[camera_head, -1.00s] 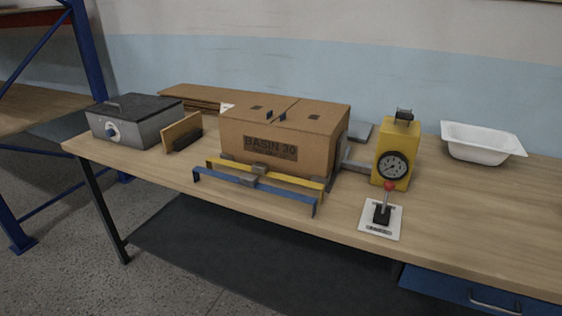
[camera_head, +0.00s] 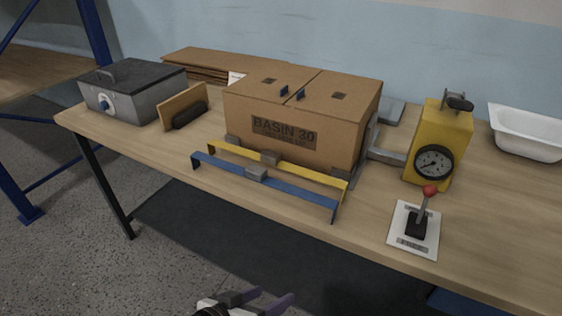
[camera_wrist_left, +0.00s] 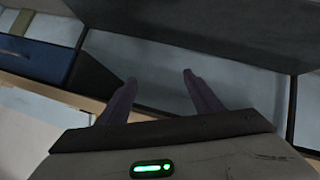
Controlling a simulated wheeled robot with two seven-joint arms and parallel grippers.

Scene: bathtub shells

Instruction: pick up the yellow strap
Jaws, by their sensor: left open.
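The yellow strap (camera_head: 312,173) is a long flat bar with bent-down ends and a grey block at its middle. It stands on the table just in front of the cardboard box marked BASIN (camera_head: 300,120). A similar blue strap (camera_head: 300,194) stands in front of it, nearer the table's front edge. My left gripper (camera_head: 276,298) shows at the bottom of the head view, below and in front of the table, apart from both straps. In the left wrist view its two dark fingers (camera_wrist_left: 160,80) are spread with nothing between them. My right gripper is not in view.
A yellow gauge unit (camera_head: 440,140) and a red-knobbed lever on a white plate (camera_head: 414,228) stand right of the box. A grey case (camera_head: 135,92), a wooden block holder (camera_head: 185,108) and flat cardboard (camera_head: 220,66) lie left and behind. A white basin (camera_head: 530,130) is far right.

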